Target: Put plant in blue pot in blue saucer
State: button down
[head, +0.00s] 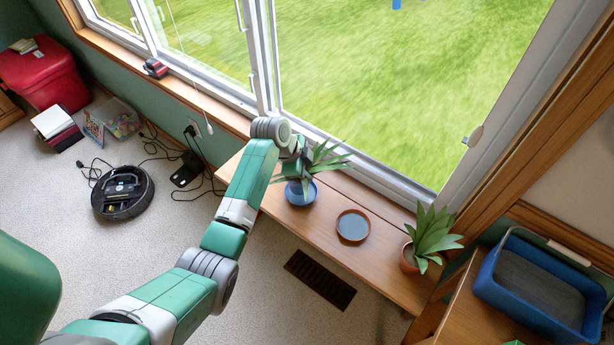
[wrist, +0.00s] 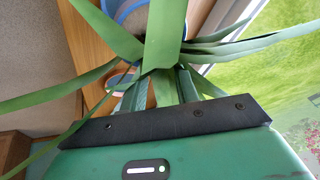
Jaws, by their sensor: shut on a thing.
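The plant in the blue pot (head: 322,163) is on the left part of the wooden bench by the window, its long green leaves spreading to the right. In the wrist view the blue pot (wrist: 118,9) is at the top edge, and leaves cross in front of my fingers (wrist: 168,88). The exact grip point is hidden.
A terracotta-rimmed saucer (head: 353,226), bluish inside, sits empty to the right on the bench. A plant in a terracotta pot (head: 432,238) stands at the bench's right end. The window (head: 370,90) runs close behind. A robot vacuum (head: 123,194) lies on the floor at left.

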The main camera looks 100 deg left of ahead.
jog(key=shift+a+f+b, duration=0.15)
jog(key=shift+f+b, duration=0.2)
jog(key=shift+f, duration=0.55)
jog(key=shift+a+f+b, duration=0.1)
jog(key=shift+f+b, duration=0.2)
jog(key=shift+f, duration=0.6)
jog(key=c, duration=1.1)
grip_release()
jog(key=shift+o, duration=0.2)
jog(key=shift+r, duration=0.2)
jog(key=p+v, duration=0.3)
jog(key=v, duration=0.8)
jog(key=shift+r+p, duration=0.4)
jog(key=shift+s+d, duration=0.1)
